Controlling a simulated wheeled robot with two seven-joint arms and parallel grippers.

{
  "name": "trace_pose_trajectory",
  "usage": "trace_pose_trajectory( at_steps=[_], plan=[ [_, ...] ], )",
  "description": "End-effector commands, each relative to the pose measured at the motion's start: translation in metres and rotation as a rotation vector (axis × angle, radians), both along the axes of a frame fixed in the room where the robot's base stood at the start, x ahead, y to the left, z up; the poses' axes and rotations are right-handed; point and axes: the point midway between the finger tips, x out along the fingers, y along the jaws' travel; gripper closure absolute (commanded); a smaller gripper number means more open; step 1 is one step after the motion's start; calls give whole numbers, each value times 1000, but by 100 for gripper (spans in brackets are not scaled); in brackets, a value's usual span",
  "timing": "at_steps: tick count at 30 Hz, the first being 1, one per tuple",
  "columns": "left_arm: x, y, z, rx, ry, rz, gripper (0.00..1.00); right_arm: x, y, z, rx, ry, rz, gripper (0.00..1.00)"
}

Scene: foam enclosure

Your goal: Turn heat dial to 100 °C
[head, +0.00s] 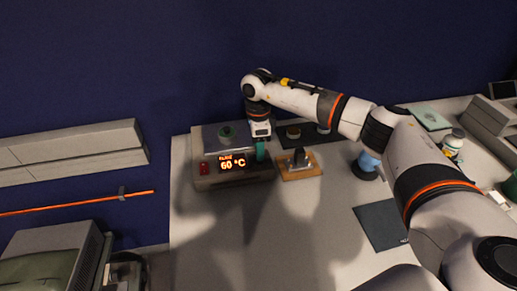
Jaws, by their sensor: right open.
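The heating device (210,184) is a grey box near the table's far left corner. Its lit display (231,163) reads 60 °C in orange digits. A red switch (203,168) is at the left of its front face. My right gripper (261,153) reaches down from above to the right of the display, with teal fingertips at the device's front. It is open. The heat dial is not clearly visible; the gripper covers the area right of the display. I cannot tell whether the fingers touch the dial. My left gripper is not in view.
A small round green-topped item (226,132) is on the device's top. A wooden board (300,174) with a dark fitting stands to the right. A blue vessel (368,162) and a dark mat (381,226) are farther right. The front table area is clear.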

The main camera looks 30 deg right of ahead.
Motion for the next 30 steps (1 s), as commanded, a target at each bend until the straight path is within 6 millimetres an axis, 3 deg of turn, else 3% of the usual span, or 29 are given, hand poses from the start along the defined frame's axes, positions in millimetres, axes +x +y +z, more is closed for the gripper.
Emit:
trace_pose_trajectory(
  at_steps=[7, 17, 25, 30],
  plan=[
    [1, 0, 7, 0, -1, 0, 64, -1, 1, -26, 1, 0, 1, 48],
    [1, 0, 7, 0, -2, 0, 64, -1, 1, -29, 1, 0, 1, 48],
    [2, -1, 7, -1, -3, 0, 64, -1, 1, -29, 1, -1, 1, 93],
    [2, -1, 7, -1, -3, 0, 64, -1, 1, -29, 1, -1, -7, 93]
  ],
)
